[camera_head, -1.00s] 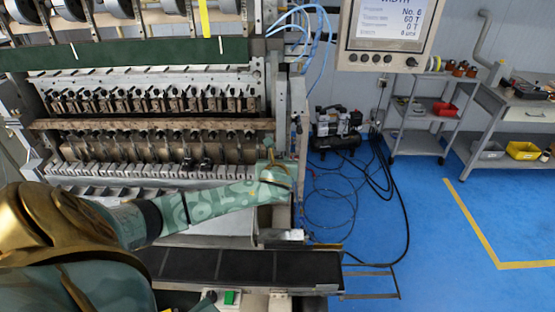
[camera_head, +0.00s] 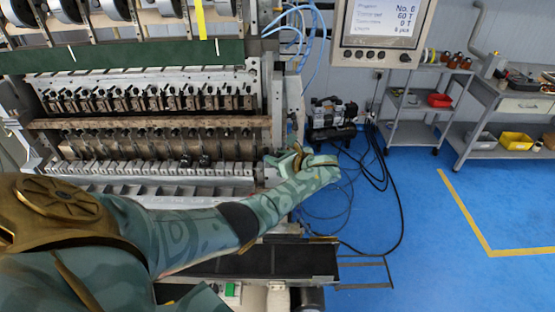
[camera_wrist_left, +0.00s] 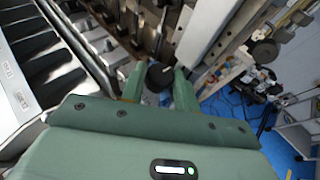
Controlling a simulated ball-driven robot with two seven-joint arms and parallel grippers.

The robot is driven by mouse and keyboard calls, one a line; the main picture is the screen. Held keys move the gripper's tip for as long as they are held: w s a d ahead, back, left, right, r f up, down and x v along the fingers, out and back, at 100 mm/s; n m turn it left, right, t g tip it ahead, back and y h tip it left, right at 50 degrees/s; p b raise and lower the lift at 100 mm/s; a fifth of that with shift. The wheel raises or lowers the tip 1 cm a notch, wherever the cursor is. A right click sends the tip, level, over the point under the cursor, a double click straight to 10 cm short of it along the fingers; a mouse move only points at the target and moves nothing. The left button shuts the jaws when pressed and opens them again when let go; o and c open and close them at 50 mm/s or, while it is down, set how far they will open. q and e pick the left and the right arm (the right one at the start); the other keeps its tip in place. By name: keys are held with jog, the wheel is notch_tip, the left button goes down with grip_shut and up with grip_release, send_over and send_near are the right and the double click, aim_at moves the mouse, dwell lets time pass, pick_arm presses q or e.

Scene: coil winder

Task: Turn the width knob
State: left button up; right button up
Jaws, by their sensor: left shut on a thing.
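A round black knob (camera_wrist_left: 160,76) shows between the two green fingers of my left gripper (camera_wrist_left: 160,84) in the left wrist view. The fingers are shut on its sides. A small light mark shows on the knob's face. In the head view my left gripper (camera_head: 285,163) is at the right end of the coil winder (camera_head: 150,125), beside its metal end plate. The hand and wrist hide the knob there. My right gripper is not in view.
A control panel with a screen (camera_head: 383,20) hangs at the upper right. A black conveyor (camera_head: 270,262) lies below my forearm. A compressor (camera_head: 330,118), hoses, a shelf cart (camera_head: 425,108) and a bench (camera_head: 520,103) stand behind. Blue floor at the right is clear.

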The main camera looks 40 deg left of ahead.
pick_arm(q)
jog(key=shift+n+g, duration=0.4)
jog(key=o, duration=0.8)
jog(key=shift+o, duration=0.8)
jog(key=shift+r, duration=0.15)
